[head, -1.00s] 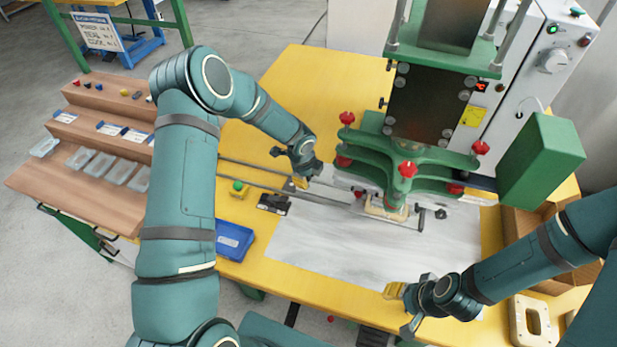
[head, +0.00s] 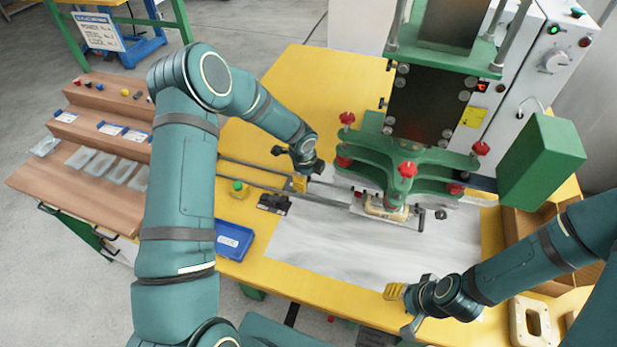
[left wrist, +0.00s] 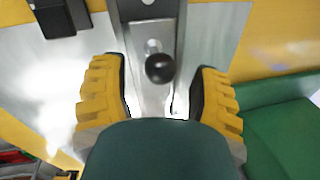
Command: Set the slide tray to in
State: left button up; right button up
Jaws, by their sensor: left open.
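The slide tray (head: 360,209) sits on metal rails (head: 262,182) beneath the green press head (head: 400,165), with a tan part (head: 385,210) on it. My left gripper (head: 301,182) is over the rails, to the left of the tray. In the left wrist view my left gripper (left wrist: 160,95) is open. A black ball knob (left wrist: 160,68) on a metal strip (left wrist: 150,95) shows between its yellow fingers, with gaps on both sides. My right gripper (head: 393,291) is near the table's front edge, away from the tray; its jaw opening is unclear.
A blue tray (head: 233,240) and a green button on a yellow box (head: 238,188) are left of the white sheet (head: 330,245). A green box (head: 543,160) hangs at the right. A wooden stepped rack (head: 90,175) with clear pieces stands at the left.

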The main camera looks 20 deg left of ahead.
pick_arm(q)
notch_tip(320, 180, up, 11)
jog(key=s, duration=0.2)
jog(key=shift+s+a, duration=0.1)
dwell(0.5)
